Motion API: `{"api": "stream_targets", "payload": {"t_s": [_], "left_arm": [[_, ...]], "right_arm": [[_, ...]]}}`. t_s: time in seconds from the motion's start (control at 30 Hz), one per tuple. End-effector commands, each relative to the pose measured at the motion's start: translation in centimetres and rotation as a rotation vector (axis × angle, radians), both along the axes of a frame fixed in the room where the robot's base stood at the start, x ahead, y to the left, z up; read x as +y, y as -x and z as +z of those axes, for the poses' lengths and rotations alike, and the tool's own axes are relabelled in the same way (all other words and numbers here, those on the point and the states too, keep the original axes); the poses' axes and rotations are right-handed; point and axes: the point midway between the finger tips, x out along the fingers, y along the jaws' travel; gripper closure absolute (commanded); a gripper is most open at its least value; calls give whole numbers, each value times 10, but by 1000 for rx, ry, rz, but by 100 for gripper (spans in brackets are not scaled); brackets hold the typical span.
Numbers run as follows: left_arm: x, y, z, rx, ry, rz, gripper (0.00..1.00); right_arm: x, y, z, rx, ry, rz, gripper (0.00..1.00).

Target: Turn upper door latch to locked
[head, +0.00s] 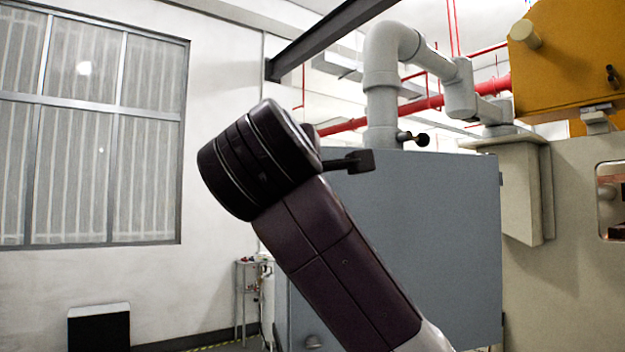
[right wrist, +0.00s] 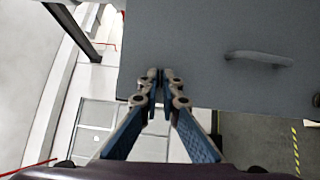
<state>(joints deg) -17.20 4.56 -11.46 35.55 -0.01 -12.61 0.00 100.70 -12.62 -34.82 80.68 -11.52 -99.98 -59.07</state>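The grey cabinet door (head: 430,230) stands behind my dark arm, which crosses the middle of the head view. A short dark bar with a blocky end (head: 358,161) sticks out beside the arm near the door's top; I cannot tell whether it is the upper latch or part of a gripper. In the right wrist view my right gripper (right wrist: 160,75) has its fingertips together, over the edge part of the grey panel (right wrist: 200,30). No held thing shows between them. A grey bar handle (right wrist: 258,58) is on the panel, right of and apart from the fingers. My left gripper is not seen.
A thick grey pipe (head: 381,85) rises behind the cabinet, with a dark knob (head: 422,139) beside it. An orange machine (head: 570,60) is at upper right. A small stand (head: 245,295) and a dark box (head: 98,328) stand at left, with open floor between them.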

Motion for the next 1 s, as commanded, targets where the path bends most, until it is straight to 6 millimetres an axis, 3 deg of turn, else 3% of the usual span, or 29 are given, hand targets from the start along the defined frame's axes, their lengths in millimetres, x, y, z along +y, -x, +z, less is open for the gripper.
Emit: {"api": "stream_targets", "payload": {"t_s": [0.73,0.9,1.0], "left_arm": [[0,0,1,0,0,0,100],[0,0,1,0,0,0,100],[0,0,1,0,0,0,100]], "right_arm": [[-1,0,3,18,-90,-1,100],[-1,0,2,19,-89,-1,79],[-1,0,2,20,-89,-1,78]]}}
